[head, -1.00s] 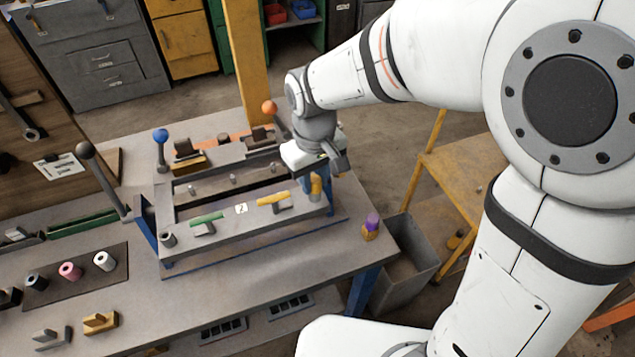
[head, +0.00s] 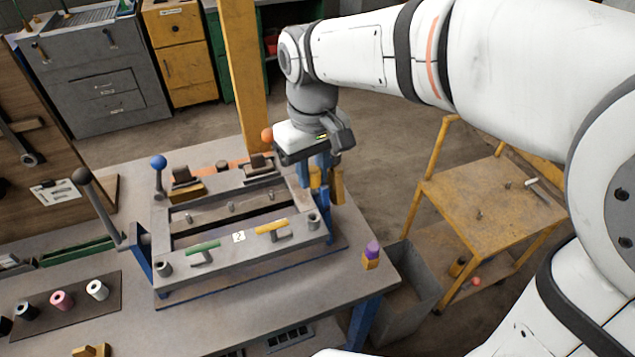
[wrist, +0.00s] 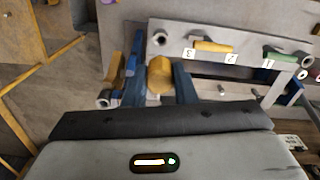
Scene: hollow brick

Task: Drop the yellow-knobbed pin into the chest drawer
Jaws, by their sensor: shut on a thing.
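My gripper (head: 320,186) is above the right end of the fixture on the bench. In the wrist view its blue fingers (wrist: 159,88) are shut on the yellow-knobbed pin (wrist: 159,73). Only the rounded yellow knob shows clearly between them; the shaft is hidden. In the head view a bit of the yellow knob (head: 316,177) shows between the fingers. A grey chest with drawers (head: 104,88) stands on the floor at the back left, beside a yellow cabinet (head: 182,55). The chest's drawer fronts look shut; I cannot tell which drawer is meant.
The fixture (head: 215,262) has a green bar, a yellow bar and upright levers with ball knobs. A purple-topped piece (head: 371,256) stands at the bench's right corner. A grey bin (head: 410,300) and yellow cart (head: 490,195) are to the right. Floor before the chest is clear.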

